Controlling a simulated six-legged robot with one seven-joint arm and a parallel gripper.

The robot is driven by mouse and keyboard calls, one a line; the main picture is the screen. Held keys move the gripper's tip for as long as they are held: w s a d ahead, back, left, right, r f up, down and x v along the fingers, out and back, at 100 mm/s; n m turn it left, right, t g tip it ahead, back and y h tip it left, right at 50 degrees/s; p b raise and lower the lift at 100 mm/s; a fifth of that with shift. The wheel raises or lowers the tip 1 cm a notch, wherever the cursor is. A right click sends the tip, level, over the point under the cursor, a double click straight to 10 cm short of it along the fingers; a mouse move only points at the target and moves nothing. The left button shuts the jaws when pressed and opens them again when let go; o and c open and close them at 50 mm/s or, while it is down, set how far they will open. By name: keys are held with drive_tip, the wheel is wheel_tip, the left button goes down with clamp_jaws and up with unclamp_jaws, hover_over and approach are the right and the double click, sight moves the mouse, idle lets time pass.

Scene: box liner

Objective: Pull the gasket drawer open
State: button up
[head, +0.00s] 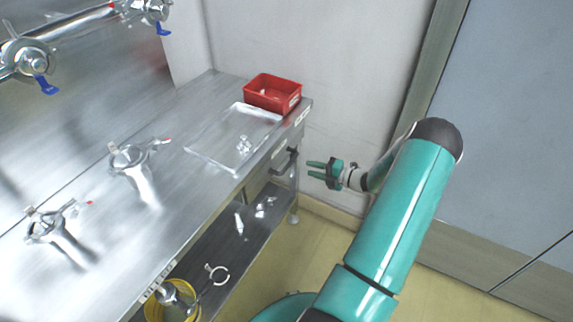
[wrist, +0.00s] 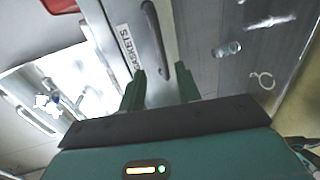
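The gasket drawer (head: 258,180) is set under the right end of the steel bench and looks shut. Its front (wrist: 122,14) carries a "GASKETS" label (wrist: 127,46) in the wrist view. A bar handle (head: 287,163) stands out from the front. In the wrist view the handle (wrist: 155,38) lies ahead of the space between my fingers. My gripper (head: 309,169) is open and empty, to the right of the handle in the head view, with a gap between them. In the wrist view my two fingers (wrist: 160,86) are spread apart, pointing at the drawer front.
A red bin (head: 273,92) and a clear tray (head: 205,154) holding small fittings sit on the bench above the drawer. A lower shelf (head: 222,255) holds loose metal parts. A wall stands behind my gripper. The floor in front of the bench is clear.

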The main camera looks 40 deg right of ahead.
sight(290, 162)
drive_tip(key=x, duration=1)
drive_tip(key=shift+w+f, duration=0.1)
drive_tip(key=shift+f, duration=0.05)
clamp_jaws()
